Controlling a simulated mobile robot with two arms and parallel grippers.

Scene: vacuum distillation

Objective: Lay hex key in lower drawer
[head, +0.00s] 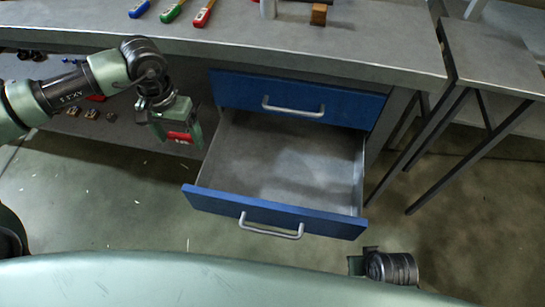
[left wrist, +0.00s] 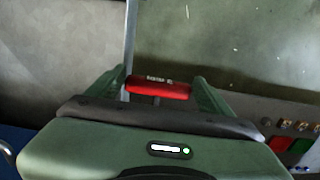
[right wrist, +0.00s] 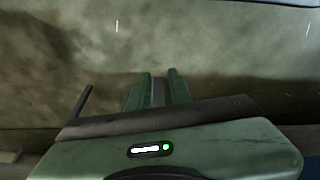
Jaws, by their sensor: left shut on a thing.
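The hex key, seen as a red piece with white lettering (head: 181,136), is held in my left gripper (head: 178,125). It lies crosswise between the fingers in the left wrist view (left wrist: 158,87); any thin shaft is not clear. The lower drawer (head: 275,212) is pulled out, and its grey inside looks empty. My left gripper is beside the drawer's left side wall, near its back. My right gripper (right wrist: 160,90) is over the floor, with nothing visible in it; the gap between its fingers looks narrow.
The upper blue drawer (head: 300,98) is shut above the lower one. Screwdrivers with coloured handles (head: 172,12) lie on the bench top (head: 370,45). Small parts (head: 91,114) sit on a low shelf at left. A side table (head: 490,60) stands at right.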

